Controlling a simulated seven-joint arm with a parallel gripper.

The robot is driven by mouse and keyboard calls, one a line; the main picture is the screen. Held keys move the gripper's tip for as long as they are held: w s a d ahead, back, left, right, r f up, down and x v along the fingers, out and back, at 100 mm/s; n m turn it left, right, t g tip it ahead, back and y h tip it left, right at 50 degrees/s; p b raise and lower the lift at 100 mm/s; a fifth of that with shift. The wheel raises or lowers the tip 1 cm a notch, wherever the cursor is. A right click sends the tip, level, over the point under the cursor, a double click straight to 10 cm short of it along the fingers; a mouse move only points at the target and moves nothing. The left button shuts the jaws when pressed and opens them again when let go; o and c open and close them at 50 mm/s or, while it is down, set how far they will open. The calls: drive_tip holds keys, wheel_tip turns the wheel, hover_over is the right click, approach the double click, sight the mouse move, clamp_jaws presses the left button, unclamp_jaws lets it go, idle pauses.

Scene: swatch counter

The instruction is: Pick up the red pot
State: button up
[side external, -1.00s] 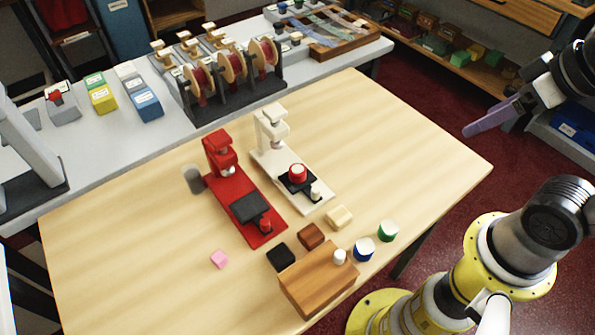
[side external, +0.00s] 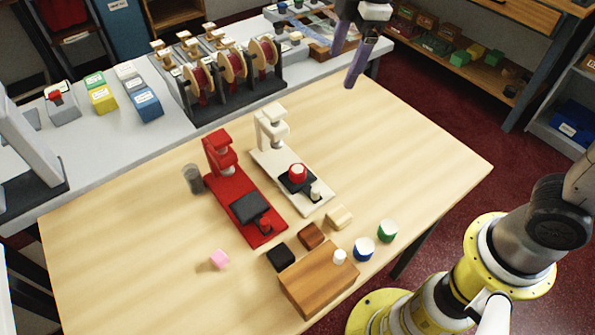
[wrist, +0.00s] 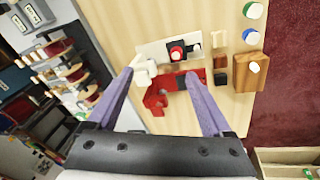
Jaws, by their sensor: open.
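The red pot (side external: 297,172), with a white top, sits upright on the black plate of the white press (side external: 322,200) in the side view. It also shows in the wrist view (wrist: 176,53), beyond the fingertips and between their lines. My gripper (side external: 345,66) has purple fingers, open and empty, high above the far edge of the table and well apart from the pot. In the wrist view my gripper's fingers (wrist: 158,74) are spread wide, and a red press shows partly between them.
The red press (side external: 262,236) stands left of the white one. Blue-banded (side external: 363,248) and green-banded (side external: 387,231) pots, a wooden block (side external: 318,280), small coloured blocks and a grey cup (side external: 193,179) are around. A spool rack (side external: 230,95) stands behind. The table's right side is clear.

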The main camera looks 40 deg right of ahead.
drive_tip(key=w+a+f+n+g, duration=0.2)
drive_tip(key=w+a+f, duration=0.2)
drive_tip(key=a+f, duration=0.4)
hover_over(297, 169)
drive_tip(key=shift+g+h, duration=0.3)
drive_tip(key=f, duration=1)
drive_tip(key=shift+a+f, duration=0.35)
drive_tip(key=shift+f, duration=0.05)
drive_tip(key=shift+d+f, duration=0.2)
drive_tip(key=shift+f, duration=1.4)
drive_tip(key=shift+d+f, duration=0.15)
drive_tip(key=shift+f, duration=1.4)
clamp_jaws()
